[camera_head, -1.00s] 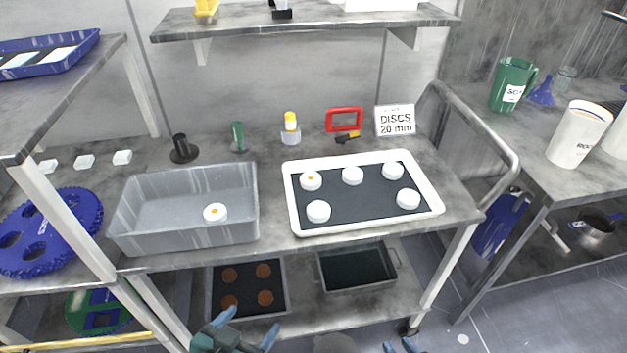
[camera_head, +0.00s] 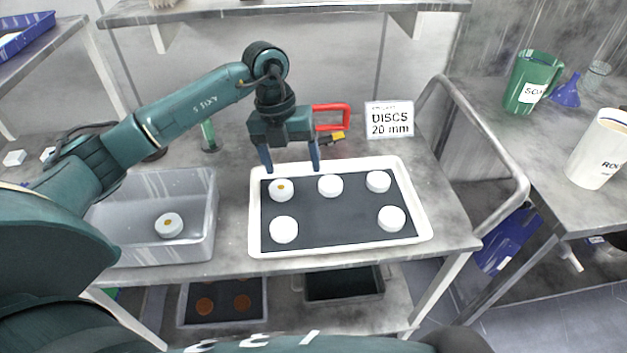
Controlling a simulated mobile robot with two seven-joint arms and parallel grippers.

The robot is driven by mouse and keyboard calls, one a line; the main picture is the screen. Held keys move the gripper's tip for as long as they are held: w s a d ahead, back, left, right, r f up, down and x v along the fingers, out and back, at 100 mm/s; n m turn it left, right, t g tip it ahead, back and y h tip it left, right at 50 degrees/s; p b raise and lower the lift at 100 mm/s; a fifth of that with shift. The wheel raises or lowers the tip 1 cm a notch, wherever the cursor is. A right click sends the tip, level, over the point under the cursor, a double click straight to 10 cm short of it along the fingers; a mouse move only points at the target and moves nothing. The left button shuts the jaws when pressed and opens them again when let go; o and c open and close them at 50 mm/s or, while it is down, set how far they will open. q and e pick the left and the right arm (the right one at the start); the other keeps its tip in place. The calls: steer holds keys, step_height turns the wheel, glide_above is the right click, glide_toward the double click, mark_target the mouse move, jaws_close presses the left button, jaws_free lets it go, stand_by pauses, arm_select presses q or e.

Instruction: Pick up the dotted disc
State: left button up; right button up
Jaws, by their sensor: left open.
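A white disc with an orange-brown dot (camera_head: 281,189) lies at the back left of the white tray (camera_head: 342,250) on its dark mat. Another white disc with a dot (camera_head: 169,225) lies in the grey bin (camera_head: 203,243) to the left. Plain white discs (camera_head: 330,185) share the tray, several in all. My left gripper (camera_head: 292,169) is open and empty, pointing down above the back left of the tray. Its fingers appear on either side of the tray's dotted disc, a little above it. My right gripper does not show.
A green dropper-like item (camera_head: 209,135) stands behind the bin. A shelf (camera_head: 290,14) hangs above. A green mug (camera_head: 530,82) stands on the right table.

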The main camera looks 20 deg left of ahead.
arm_select(q)
steer(key=w+a+r+n+y, duration=0.1)
steer(key=w+a+r+y, duration=0.1)
steer(key=a, duration=0.2)
glide_above(281, 186)
steer(key=f, duration=0.6)
steer(key=shift+s+d+f+p, duration=0.2)
steer(key=shift+s+f+p, duration=0.05)
steer(key=shift+s+p, duration=0.1)
steer(key=shift+w+a+f+p, duration=0.15)
steer(key=shift+f+p, duration=0.15)
steer(key=shift+f, duration=1.3)
steer(key=shift+w+f+p, duration=0.1)
steer(key=shift+f+p, duration=0.15)
steer(key=shift+f, duration=1.3)
steer(key=c, duration=1.1)
steer(key=shift+r, duration=0.1)
